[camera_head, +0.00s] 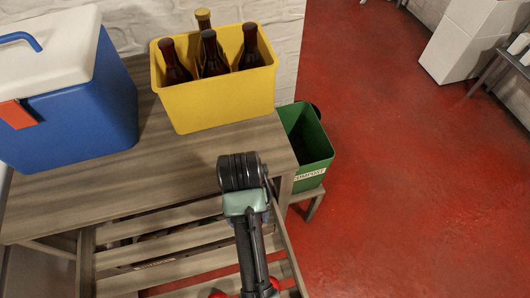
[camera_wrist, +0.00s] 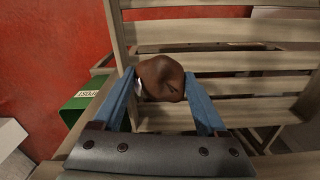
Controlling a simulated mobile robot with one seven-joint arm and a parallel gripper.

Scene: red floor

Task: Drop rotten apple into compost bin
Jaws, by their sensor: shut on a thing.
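The rotten apple (camera_wrist: 162,78) is brown and dented. In the wrist view it sits between the two blue fingers of my gripper (camera_wrist: 165,90), which is shut on it. In the head view my arm reaches up over the slatted shelf, and the fingers and apple are hidden behind the wrist. The compost bin (camera_head: 307,143) is green, open at the top and labelled; it stands on a low stool to the right of the wooden table. The bin also shows in the wrist view (camera_wrist: 88,100), at the left. The apple is apart from the bin.
A wooden table (camera_head: 150,165) carries a blue cooler (camera_head: 75,105) with a white lid and a yellow crate (camera_head: 215,100) of several brown bottles. A slatted wooden shelf (camera_head: 165,255) is in front. Red floor (camera_head: 410,170) is clear right of the bin.

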